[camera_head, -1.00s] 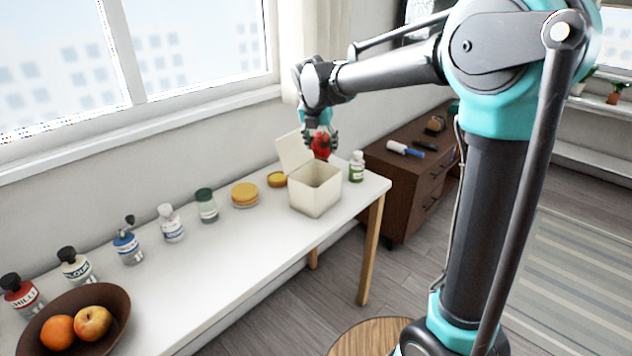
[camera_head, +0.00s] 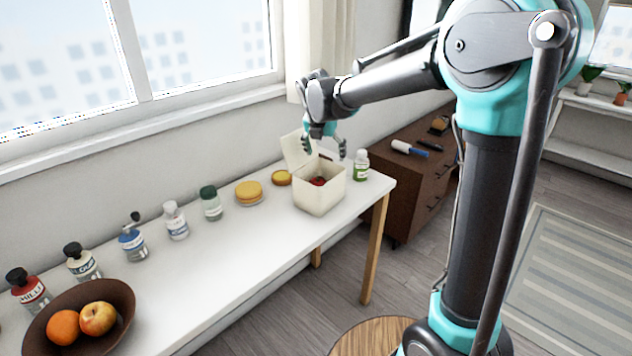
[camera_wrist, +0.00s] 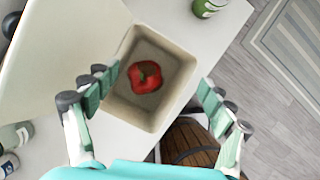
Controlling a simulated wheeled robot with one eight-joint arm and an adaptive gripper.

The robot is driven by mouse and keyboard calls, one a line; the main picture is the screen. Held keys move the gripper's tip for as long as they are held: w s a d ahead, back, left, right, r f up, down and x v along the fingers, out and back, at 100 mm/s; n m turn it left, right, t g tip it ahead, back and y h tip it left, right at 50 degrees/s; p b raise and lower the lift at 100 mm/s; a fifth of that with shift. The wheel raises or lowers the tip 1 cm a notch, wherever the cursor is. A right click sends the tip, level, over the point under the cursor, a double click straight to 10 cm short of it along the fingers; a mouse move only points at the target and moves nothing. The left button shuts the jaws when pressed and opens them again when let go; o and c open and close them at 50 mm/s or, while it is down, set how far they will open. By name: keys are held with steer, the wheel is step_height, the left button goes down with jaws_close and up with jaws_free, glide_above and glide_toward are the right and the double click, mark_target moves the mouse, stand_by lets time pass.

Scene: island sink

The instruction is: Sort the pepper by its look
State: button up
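A red pepper (camera_wrist: 145,77) with a dark green stem lies inside the cream box (camera_wrist: 178,98), on its floor, in the wrist view. In the head view the pepper (camera_head: 318,182) shows only as a bit of red inside the box (camera_head: 318,198), whose lid (camera_head: 296,149) stands open at the back. My gripper (camera_head: 325,148) is above the box with its fingers spread. In the wrist view my gripper (camera_wrist: 152,92) is open and empty, its fingers apart on either side of the pepper.
A green-labelled bottle (camera_head: 361,166) stands right of the box. Yellow round items (camera_head: 249,193), several jars (camera_head: 133,243) and a dark fruit bowl (camera_head: 128,318) line the white table (camera_head: 215,275). A brown cabinet (camera_head: 412,190) stands to the right.

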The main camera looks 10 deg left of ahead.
steer(key=shift+r, duration=0.1)
steer(key=v, duration=1.1)
steer(key=shift+s+r, duration=0.3)
steer(key=shift+r, duration=0.05)
steer(key=shift+a, duration=0.1)
steer(key=s+d+f+m, duration=0.4)
steer(key=d+f+m, duration=0.3)
steer(key=d+m, duration=0.1)
steer(key=s+d+f+m, duration=0.3)
steer(key=d+f+m, duration=0.3)
steer(key=d+m, duration=0.25)
steer(key=s+d+f+m+y, duration=0.1)
steer(key=s+d+f+m, duration=0.9)
steer(key=s+f+m, duration=0.4)
steer(key=s+m, duration=0.2)
steer(key=shift+d+m, duration=0.35)
